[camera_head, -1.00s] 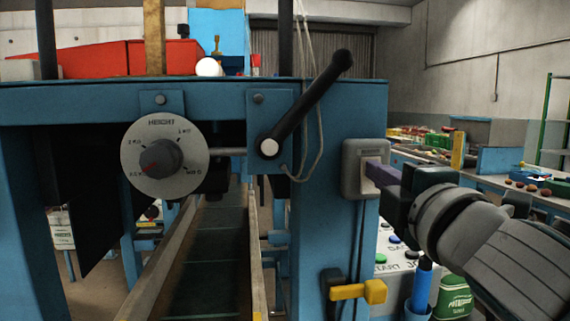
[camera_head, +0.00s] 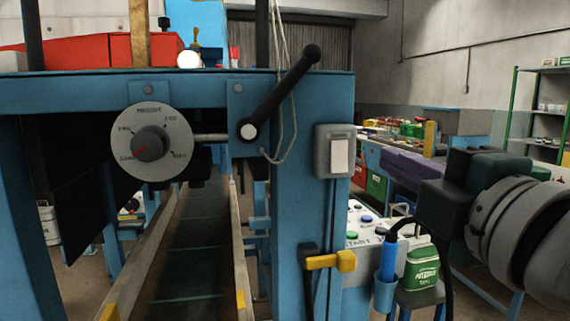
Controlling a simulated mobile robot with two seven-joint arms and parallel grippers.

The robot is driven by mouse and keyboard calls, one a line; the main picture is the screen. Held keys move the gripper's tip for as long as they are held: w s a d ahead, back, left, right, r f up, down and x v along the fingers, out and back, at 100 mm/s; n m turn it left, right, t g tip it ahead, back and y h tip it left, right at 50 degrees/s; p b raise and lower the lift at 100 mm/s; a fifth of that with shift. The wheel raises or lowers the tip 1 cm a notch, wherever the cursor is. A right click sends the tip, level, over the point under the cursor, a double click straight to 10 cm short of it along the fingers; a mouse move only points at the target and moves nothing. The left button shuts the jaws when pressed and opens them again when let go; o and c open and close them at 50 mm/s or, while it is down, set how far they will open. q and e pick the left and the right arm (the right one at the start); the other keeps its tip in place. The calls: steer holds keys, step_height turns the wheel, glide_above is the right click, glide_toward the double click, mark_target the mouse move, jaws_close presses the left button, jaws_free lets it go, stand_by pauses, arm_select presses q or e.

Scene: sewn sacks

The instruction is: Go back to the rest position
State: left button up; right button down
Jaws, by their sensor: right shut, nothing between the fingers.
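My right gripper (camera_head: 388,160) comes in from the right, with its purple fingers pointing left. The fingers are shut with nothing between them. They are a clear gap to the right of a grey wall switch (camera_head: 320,152) with a white rocker plate on the blue machine post. The switch is now fully visible. My left gripper is not in view.
The blue machine frame (camera_head: 70,95) carries a height dial (camera_head: 150,144) and a black lever (camera_head: 285,88). A yellow-handled knob (camera_head: 330,262), a blue marker (camera_head: 388,258) in a holder and a button panel (camera_head: 362,222) are below. A green tin (camera_head: 421,268) stands low right.

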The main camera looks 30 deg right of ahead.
steer(key=shift+s+a, duration=0.1)
steer(key=shift+s, duration=0.2)
steer(key=s+a+f+m+g+y, duration=0.1)
steer(key=s+f+m+g, duration=0.35)
steer(key=f, duration=0.35)
steer(key=s+a+f+m+g, duration=0.2)
steer(key=s+f+m+g, duration=0.3)
steer(key=f, duration=0.4)
steer(key=s+a+f+m+g+y, duration=0.3)
steer(key=s+a+f+m+g, duration=0.15)
steer(key=s, duration=0.25)
step_height(320, 180, up, 34)
steer(key=s+p, duration=0.1)
steer(key=p, duration=3.4)
steer(key=shift+s+a+r+n+g, duration=0.25)
steer(key=shift+s+a+n+g, duration=0.05)
steer(key=shift+s+a+g, duration=0.1)
